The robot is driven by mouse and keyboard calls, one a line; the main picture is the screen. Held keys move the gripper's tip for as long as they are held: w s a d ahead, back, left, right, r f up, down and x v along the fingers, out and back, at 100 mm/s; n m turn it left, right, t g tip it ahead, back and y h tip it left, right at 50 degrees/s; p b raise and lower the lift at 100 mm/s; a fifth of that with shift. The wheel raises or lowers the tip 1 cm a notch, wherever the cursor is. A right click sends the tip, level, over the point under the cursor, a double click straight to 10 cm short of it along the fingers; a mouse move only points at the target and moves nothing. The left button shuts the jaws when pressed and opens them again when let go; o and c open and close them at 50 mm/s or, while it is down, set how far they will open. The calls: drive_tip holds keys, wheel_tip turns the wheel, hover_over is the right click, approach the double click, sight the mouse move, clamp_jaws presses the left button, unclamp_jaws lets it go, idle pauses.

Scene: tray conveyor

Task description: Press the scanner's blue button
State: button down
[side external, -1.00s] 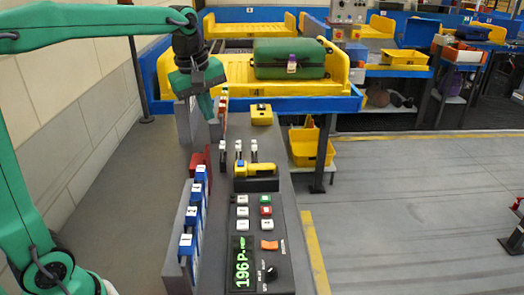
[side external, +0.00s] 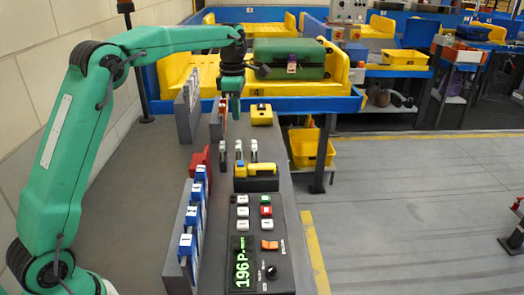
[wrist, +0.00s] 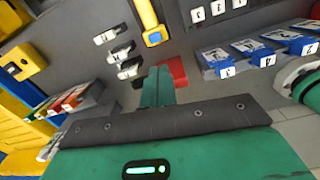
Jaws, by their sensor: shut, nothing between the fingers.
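The yellow scanner (side external: 258,169) lies in a dark cradle on the grey console (side external: 285,215). Its blue button (wrist: 155,38) shows in the wrist view as a small blue square with a pale centre, at the near end of the scanner (wrist: 146,14). My gripper (side external: 232,106) points down above the far part of the console, beyond the scanner, apart from it. In the wrist view my gripper (wrist: 158,76) has its green fingers together with nothing between them. The button lies just above the fingertips in that picture.
Several upright switches (side external: 239,152) stand just beyond the scanner. A red block (side external: 199,160) and blue label holders (side external: 194,215) line the console's left side. A yellow box (side external: 261,115) stands farther back. A green suitcase (side external: 289,58) lies on the yellow tray (side external: 225,82) behind.

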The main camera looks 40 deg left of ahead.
sight(240, 163)
drive_tip(key=shift+w+a+f+n, duration=0.4)
drive_tip(key=shift+w+f+n, duration=0.35)
drive_tip(key=shift+n, duration=0.05)
drive_tip(key=shift+f, duration=0.2)
wheel_tip(240, 163, down, 14)
drive_tip(key=shift+r, duration=0.15)
idle(0.4)
drive_tip(key=shift+s+f, duration=0.1)
drive_tip(key=shift+f, duration=1)
drive_tip(key=shift+d, duration=0.1)
drive_tip(key=shift+r, duration=0.15)
wheel_tip(240, 163, up, 15)
drive_tip(key=shift+w, duration=0.2)
